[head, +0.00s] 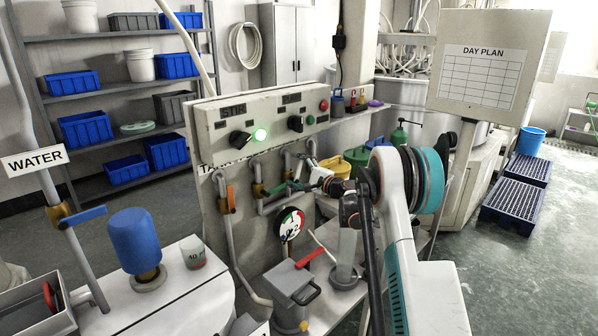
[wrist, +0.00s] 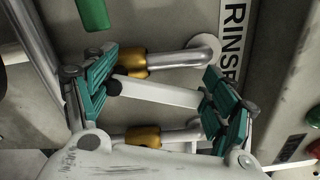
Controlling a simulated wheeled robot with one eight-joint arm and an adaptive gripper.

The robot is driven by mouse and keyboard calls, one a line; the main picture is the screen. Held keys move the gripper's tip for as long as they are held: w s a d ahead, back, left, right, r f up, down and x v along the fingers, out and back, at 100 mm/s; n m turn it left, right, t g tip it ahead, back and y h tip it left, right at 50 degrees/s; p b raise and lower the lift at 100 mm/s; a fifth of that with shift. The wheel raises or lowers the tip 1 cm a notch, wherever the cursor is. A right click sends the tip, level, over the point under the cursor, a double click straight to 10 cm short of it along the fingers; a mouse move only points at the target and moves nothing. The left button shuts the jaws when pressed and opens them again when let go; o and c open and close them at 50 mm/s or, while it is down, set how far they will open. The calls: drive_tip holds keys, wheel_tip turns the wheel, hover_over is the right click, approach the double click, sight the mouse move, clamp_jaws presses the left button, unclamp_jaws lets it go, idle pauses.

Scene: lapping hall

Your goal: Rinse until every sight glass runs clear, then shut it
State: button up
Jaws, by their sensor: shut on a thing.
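My gripper (wrist: 158,92) is shut on a pale bar-shaped lever (wrist: 160,92), its teal finger pads at the two ends. Brass fittings (wrist: 140,140) on grey pipes lie behind it, beside a partly cut-off label starting RINS (wrist: 233,40). In the head view my gripper (head: 312,182) is at the pipework below the grey control panel (head: 270,118), and hides part of it. An orange valve lever (head: 230,198) and a green lever (head: 276,189) are to its left; the green lever also shows in the wrist view (wrist: 92,14). I cannot pick out the sight glasses.
A round dial (head: 290,224) sits below the pipes.

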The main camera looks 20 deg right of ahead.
drive_tip(key=shift+s+a+n, duration=0.15)
drive_tip(key=shift+a+n, duration=0.3)
drive_tip(key=shift+n, duration=0.65)
drive_tip(key=o, duration=1.5)
drive_tip(key=shift+a, duration=0.1)
drive_tip(key=shift+o, duration=0.2)
drive_tip(key=v, duration=1.2)
drive_tip(key=shift+c, duration=0.3)
